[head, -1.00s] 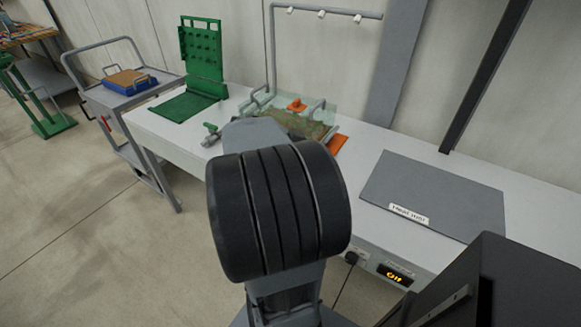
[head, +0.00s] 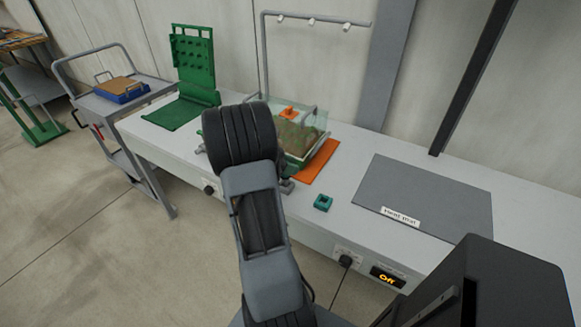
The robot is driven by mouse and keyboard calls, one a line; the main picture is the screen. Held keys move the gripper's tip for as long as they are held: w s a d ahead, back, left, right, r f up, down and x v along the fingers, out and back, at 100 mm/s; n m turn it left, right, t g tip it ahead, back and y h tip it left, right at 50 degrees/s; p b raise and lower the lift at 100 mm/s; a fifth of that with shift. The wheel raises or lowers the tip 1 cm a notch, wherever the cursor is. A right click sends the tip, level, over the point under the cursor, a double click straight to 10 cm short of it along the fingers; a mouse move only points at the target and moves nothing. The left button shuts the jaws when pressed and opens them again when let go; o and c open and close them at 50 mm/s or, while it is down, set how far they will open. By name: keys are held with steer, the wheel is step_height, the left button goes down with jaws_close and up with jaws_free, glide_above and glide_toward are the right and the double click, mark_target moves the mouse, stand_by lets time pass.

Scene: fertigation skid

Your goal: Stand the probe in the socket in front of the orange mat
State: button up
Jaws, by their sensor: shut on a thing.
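A small teal block (head: 323,203) with a dark opening in its top, apparently the socket, stands on the pale bench in front of the orange mat (head: 317,168). I see nothing standing in it. The probe is not visible. A small grey part (head: 287,186) shows just right of my arm; I cannot tell what it belongs to.
The tank (head: 301,138) holds brown material and an orange piece. A grey mat (head: 425,196) with a label lies to the right. A green pegboard stand (head: 193,58) and a trolley (head: 115,100) are at left. The display (head: 387,277) reads "Off". Bench around the teal block is clear.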

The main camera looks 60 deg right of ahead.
steer(key=shift+f, duration=0.65)
steer(key=shift+f+b, duration=0.2)
steer(key=shift+b, duration=0.15)
steer(key=o, duration=0.9)
steer(key=shift+r, duration=0.1)
steer(key=shift+o, duration=0.2)
steer(key=shift+a+r+p, duration=0.1)
steer(key=shift+r+p, duration=0.2)
steer(key=shift+p, duration=0.2)
steer(key=b+v, duration=0.1)
steer(key=v, duration=1.1)
steer(key=s+a+n+t+y, duration=0.1)
steer(key=a+n+t+y, duration=0.3)
steer(key=a+n, duration=0.9)
steer(key=s+a+n+t+y, duration=0.2)
steer(key=a+n+t+y, duration=0.2)
steer(key=a+n, duration=1)
steer(key=a+t, duration=0.3)
steer(key=a, duration=0.1)
steer(key=shift+a+r+t+y, duration=0.2)
steer(key=shift+a+t+y, duration=0.1)
steer(key=shift+t+y, duration=0.1)
